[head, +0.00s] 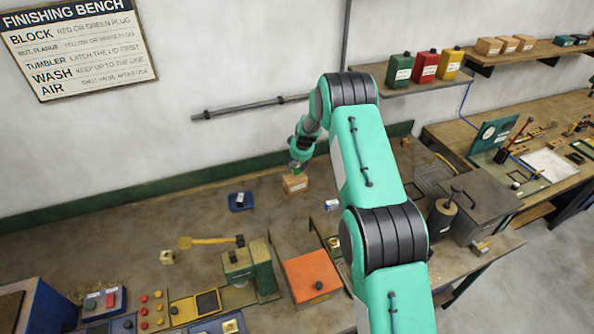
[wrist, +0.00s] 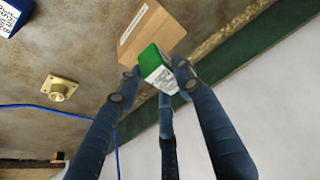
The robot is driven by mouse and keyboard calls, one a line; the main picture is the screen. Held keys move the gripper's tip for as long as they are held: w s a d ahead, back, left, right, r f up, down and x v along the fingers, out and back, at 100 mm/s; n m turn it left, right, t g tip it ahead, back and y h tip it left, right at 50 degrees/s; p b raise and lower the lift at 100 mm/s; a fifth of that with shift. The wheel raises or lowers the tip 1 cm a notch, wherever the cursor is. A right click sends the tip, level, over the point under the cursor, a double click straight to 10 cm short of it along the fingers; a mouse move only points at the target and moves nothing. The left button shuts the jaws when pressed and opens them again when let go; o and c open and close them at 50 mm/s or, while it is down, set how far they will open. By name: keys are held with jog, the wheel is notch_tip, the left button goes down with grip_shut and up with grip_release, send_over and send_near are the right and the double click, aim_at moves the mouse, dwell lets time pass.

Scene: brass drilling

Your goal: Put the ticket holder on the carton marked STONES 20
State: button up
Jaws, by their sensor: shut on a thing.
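My gripper (wrist: 158,82) is shut on a green ticket holder (wrist: 153,60) with a white printed face. A cardboard-brown carton (wrist: 165,34) with a small white label lies beyond the holder in the wrist view. The label's words are too small to read. In the head view my gripper (head: 300,166) is just above this carton (head: 295,185), near the wall. The holder overlaps the carton in the wrist view; I cannot tell whether they touch. The holder is barely made out in the head view.
A blue block with a white label (head: 332,205) stands right of the carton. A dark blue tray (head: 240,201) lies to its left. A brass flange (wrist: 59,88) and blue cable show in the wrist view. Bare bench lies around the carton; the wall is close behind.

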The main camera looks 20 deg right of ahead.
aim_at(297, 169)
jog(key=shift+f, duration=0.1)
jog(key=shift+f+p, duration=0.55)
jog(key=shift+f, duration=1.05)
jog(key=shift+f, duration=0.2)
jog(key=o, duration=1.2)
jog(key=shift+c, duration=0.2)
jog(key=shift+r, duration=0.2)
jog(key=shift+r, duration=0.15)
jog(key=b+v, duration=0.1)
jog(key=v, duration=1)
jog(key=shift+s+r+b, duration=0.25)
jog(key=shift+s+b, duration=0.05)
jog(key=shift+b, duration=0.1)
